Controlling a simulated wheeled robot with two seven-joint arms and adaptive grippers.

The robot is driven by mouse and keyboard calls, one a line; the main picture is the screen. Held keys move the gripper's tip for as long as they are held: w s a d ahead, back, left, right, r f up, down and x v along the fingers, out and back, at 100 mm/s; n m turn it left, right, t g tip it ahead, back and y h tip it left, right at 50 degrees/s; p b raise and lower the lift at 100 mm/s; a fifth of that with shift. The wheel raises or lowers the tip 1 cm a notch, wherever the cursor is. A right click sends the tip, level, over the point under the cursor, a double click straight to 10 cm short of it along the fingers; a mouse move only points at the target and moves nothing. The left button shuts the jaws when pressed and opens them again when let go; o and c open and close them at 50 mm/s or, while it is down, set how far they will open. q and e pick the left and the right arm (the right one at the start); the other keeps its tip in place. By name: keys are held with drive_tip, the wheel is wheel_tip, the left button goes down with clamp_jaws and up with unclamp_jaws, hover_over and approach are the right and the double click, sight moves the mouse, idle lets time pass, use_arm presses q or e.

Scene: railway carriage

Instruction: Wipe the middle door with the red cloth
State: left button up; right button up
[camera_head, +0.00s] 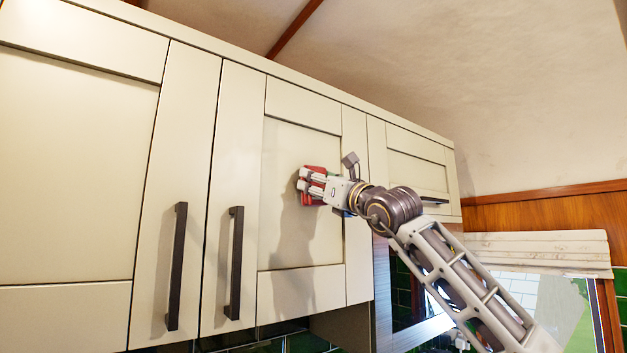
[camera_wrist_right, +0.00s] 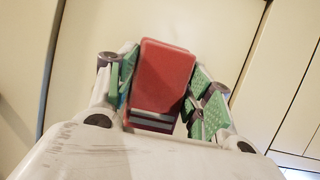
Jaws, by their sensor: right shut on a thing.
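The middle door (camera_head: 290,190) is a cream cabinet panel with a dark vertical handle (camera_head: 235,263) on its left side. My right gripper (camera_head: 308,185) is at the upper right part of its recessed panel. It is shut on the red cloth (camera_head: 316,171), which looks like a folded block and is at or very near the door surface; I cannot tell whether it touches. In the right wrist view the red cloth (camera_wrist_right: 163,75) sits between the green-padded fingers, with the cream door behind it. My left gripper is not in view.
A left door (camera_head: 70,150) with its own dark handle (camera_head: 176,266) adjoins the middle one. A smaller right door (camera_head: 415,172) has a horizontal handle. Below are green tiles and a window with a pale blind (camera_head: 540,250). The sloping ceiling (camera_head: 430,80) rises above the cabinets.

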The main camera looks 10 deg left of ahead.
drive_tip(key=shift+w+d, duration=0.3)
drive_tip(key=shift+w, duration=0.1)
drive_tip(key=shift+w+d+p, duration=0.75)
drive_tip(key=shift+w+d, duration=0.4)
drive_tip(key=shift+f+b, duration=0.1)
drive_tip(key=shift+b, duration=0.3)
idle(0.3)
